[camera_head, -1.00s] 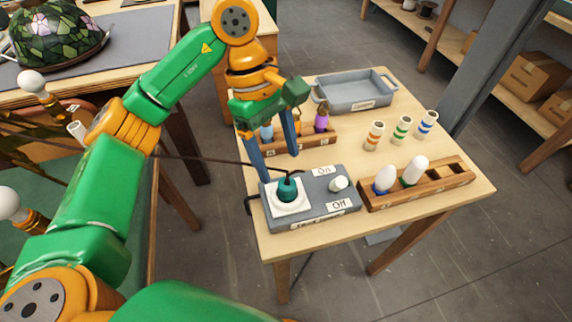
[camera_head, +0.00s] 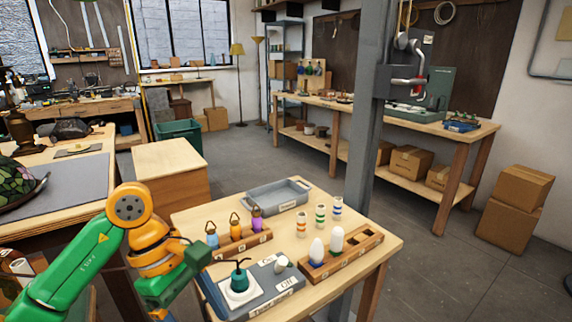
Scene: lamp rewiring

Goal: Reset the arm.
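My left arm comes in from the left. Its green hand, the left gripper (camera_head: 172,284), is beside the left edge of the small table, left of the grey switch box (camera_head: 268,296). Its fingers are mostly hidden or cut off by the bottom edge, so I cannot tell their opening. A teal plug (camera_head: 240,278) with a dark cord sits in the white socket (camera_head: 236,298) on the box, apart from the hand. A white knob (camera_head: 281,262) is on the box near labels; the lower one reads "Off". My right gripper is not in view.
On the small table (camera_head: 372,233) are a wooden rack (camera_head: 342,258) with two white bulbs, three striped cylinders (camera_head: 320,216), a rack of three coloured lamp-like pieces (camera_head: 234,232), and a grey tray (camera_head: 262,199). A grey post (camera_head: 364,130) stands behind. A larger bench (camera_head: 72,170) is left.

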